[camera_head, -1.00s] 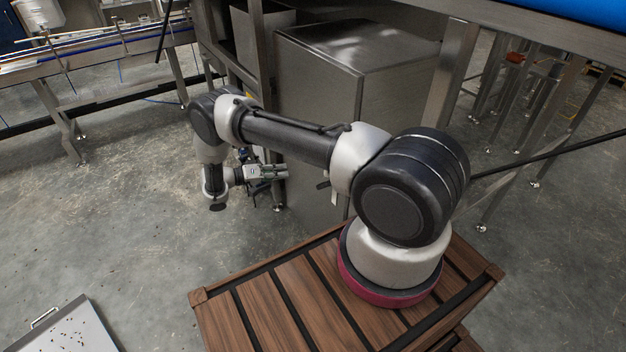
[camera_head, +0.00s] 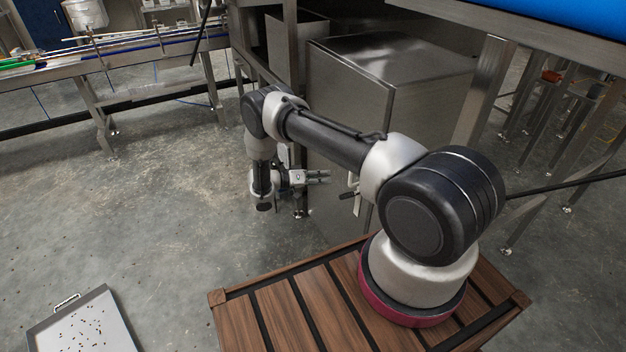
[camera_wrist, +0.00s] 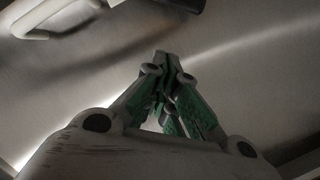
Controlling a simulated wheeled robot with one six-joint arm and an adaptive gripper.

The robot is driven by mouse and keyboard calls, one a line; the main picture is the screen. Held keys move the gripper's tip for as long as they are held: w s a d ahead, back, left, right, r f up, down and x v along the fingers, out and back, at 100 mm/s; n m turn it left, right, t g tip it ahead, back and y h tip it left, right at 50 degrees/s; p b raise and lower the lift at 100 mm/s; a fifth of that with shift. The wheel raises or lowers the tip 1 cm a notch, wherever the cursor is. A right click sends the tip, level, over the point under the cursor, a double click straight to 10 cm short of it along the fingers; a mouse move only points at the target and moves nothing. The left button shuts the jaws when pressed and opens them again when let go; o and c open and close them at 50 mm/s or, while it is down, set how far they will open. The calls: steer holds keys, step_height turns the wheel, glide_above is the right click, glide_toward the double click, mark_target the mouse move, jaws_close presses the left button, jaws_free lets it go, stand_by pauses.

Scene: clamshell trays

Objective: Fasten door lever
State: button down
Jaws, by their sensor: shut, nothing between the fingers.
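The door lever (camera_head: 348,195) is a small dark grip beside a pale bracket, on the front of a steel cabinet (camera_head: 345,105) in the head view. My gripper (camera_head: 328,176) is just left of the lever in that picture, and a small gap shows between them. In the wrist view my gripper (camera_wrist: 163,60) has its green-sided fingers together and empty, with plain metal behind the tips. A pale curved handle (camera_wrist: 45,33) shows at the upper left there, and a dark rounded part is at the top edge. Whether the lever is fastened cannot be told.
A conveyor (camera_head: 110,90) stands at the back left. A shallow tray (camera_head: 105,335) with small bits lies at the lower left. Steel frame legs (camera_head: 485,85) stand right of the cabinet.

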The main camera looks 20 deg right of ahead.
steer(key=s+d+f, duration=0.2)
steer(key=s+f, duration=0.1)
steer(key=shift+s+d, duration=0.2)
steer(key=shift+d, duration=0.2)
